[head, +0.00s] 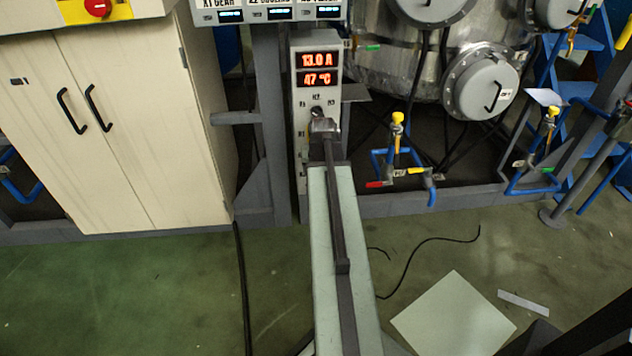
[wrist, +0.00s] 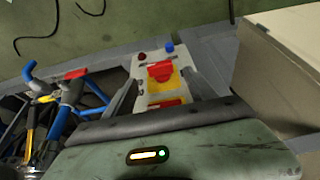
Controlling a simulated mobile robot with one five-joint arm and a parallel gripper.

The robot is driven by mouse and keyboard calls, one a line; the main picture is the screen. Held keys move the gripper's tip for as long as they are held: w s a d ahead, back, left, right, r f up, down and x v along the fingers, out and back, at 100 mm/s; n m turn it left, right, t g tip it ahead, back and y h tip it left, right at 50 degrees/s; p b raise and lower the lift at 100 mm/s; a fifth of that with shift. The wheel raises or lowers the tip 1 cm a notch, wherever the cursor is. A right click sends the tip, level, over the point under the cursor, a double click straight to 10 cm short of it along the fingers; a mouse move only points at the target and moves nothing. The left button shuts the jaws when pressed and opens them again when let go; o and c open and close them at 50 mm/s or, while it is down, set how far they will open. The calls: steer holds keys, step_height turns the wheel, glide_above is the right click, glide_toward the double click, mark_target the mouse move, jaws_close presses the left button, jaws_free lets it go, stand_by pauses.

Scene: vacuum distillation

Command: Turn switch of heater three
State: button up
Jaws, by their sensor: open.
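The heater panel (head: 302,75) is a narrow, pale upright box with red displays reading 13.0 A and 47 °C. Below them are small labels and a dark knob (head: 317,111), partly covered by my gripper (head: 323,124). The lower panel front is mostly hidden behind my arm in the head view. In the wrist view my gripper (wrist: 161,77) is open, its two grey fingers on either side of the panel front. Between them show a red switch (wrist: 160,72) on a yellow plate and a second red part (wrist: 166,103) nearer me. I cannot tell which is heater three's, or whether a finger touches.
A beige cabinet (head: 110,120) with black handles stands left of the panel. Blue pipes with a yellow-handled valve (head: 397,118) and a steel vessel (head: 385,60) are to the right. Cables and a pale sheet (head: 453,315) lie on the green floor.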

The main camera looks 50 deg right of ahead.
steer(key=b+x, duration=0.3)
steer(key=x, duration=0.2)
steer(key=shift+a, duration=0.1)
steer(key=shift+r, duration=0.1)
